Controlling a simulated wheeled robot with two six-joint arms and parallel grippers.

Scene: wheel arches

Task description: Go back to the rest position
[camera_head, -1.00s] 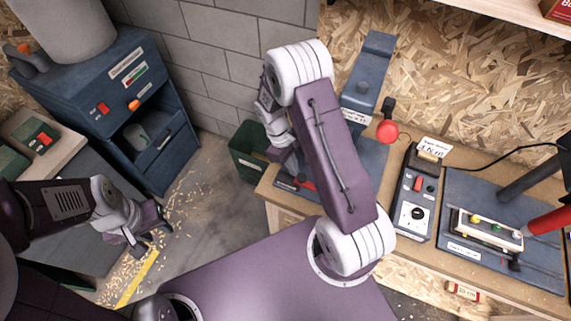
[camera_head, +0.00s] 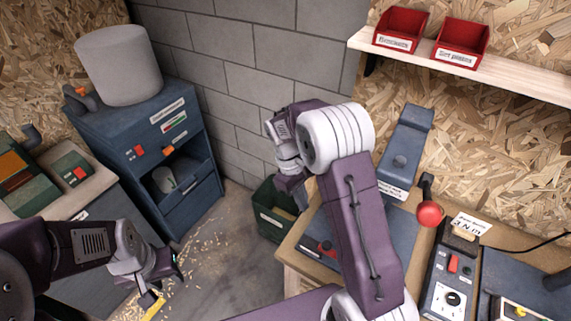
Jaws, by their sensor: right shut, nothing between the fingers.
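My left gripper (camera_head: 166,281) is at the lower left, in front of the blue cabinet and above the chip-strewn floor. Its two fingers look spread, with nothing seen between them. My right arm rises from the bottom and bends at a white joint in front of the block wall. My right gripper (camera_head: 300,200) points down, shut and empty, in front of the green bin and near the workbench's left edge. Its fingertips are small and partly merge with the dark background.
The workbench (camera_head: 292,262) at the right holds a blue press with a red knob (camera_head: 429,214) and a control box (camera_head: 446,290). A green bin (camera_head: 268,226) stands beside it. A blue cabinet (camera_head: 190,200) is at left. Red bins (camera_head: 400,30) sit on a shelf.

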